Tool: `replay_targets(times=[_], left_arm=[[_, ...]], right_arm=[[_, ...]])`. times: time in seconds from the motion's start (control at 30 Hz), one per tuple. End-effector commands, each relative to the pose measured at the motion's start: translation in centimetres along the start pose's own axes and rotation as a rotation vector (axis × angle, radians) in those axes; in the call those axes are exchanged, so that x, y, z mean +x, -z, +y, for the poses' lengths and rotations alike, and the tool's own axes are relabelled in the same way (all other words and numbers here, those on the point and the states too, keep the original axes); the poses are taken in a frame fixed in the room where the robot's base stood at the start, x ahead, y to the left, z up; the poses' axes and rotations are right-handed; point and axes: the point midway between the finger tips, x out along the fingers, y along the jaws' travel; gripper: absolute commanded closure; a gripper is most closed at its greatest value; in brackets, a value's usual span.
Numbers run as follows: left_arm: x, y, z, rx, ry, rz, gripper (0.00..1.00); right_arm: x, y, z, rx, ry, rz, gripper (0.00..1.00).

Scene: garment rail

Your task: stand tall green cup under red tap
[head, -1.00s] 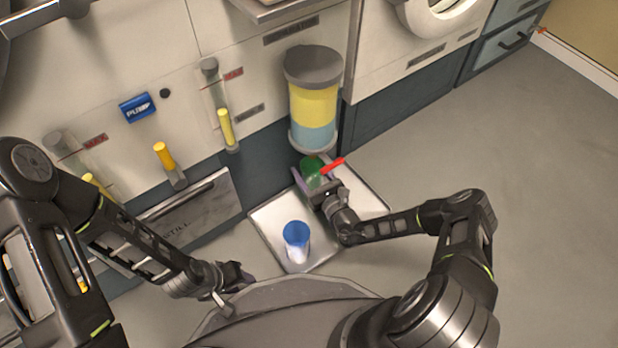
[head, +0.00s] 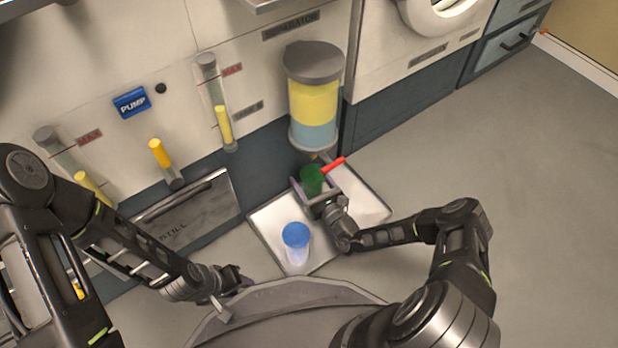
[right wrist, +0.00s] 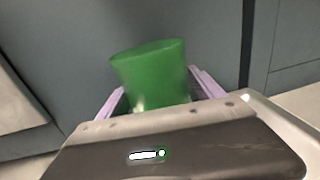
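The tall green cup (head: 311,181) is held between the purple fingers of my right gripper (head: 315,187). In the right wrist view the green cup (right wrist: 152,78) sits between both fingers, which appear to touch its sides. It looks slightly tilted there. The red tap (head: 334,163) is a red lever below the yellow-and-blue tank, just behind and to the right of the cup. I cannot tell whether the cup's base touches the tray. My left gripper (head: 232,280) is low near my base, away from the cup; its fingers are too small to read.
A blue cup (head: 296,236) stands on the near part of the metal tray (head: 268,222). The tank (head: 313,100) hangs on the panel above the tray. A drawer front (head: 183,215) lies left. Open floor (head: 470,160) lies right.

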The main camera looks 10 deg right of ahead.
Motion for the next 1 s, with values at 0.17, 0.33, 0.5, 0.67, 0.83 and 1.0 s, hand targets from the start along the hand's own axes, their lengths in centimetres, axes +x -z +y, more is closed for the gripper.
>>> replay_targets(times=[0.17,0.33,0.5,0.67,0.83,1.0], left_arm=[[0.0,0.0,0.0,0.0,0.0,0.0,0.64],[0.0,0.0,0.0,0.0,0.0,0.0,0.64],[-0.5,0.0,0.2,0.0,0.001,-0.001,0.64],[-1.4,-0.1,0.5,0.001,0.002,-0.002,0.64],[-2.5,-0.2,1.0,0.002,0.005,-0.003,0.64],[-3.4,-0.3,1.3,0.004,0.007,-0.004,0.64]], right_arm=[[0.0,0.0,0.0,0.0,0.0,0.0,0.13],[0.0,-0.1,0.0,0.0,0.0,0.0,0.13],[-0.3,-0.6,0.0,0.0,0.001,0.001,0.13],[-2.5,-0.7,-0.1,0.001,0.002,0.003,0.13],[-6.0,-0.8,-0.1,0.002,0.003,0.003,0.13],[-9.5,-0.7,0.0,0.002,0.002,0.002,0.13]])
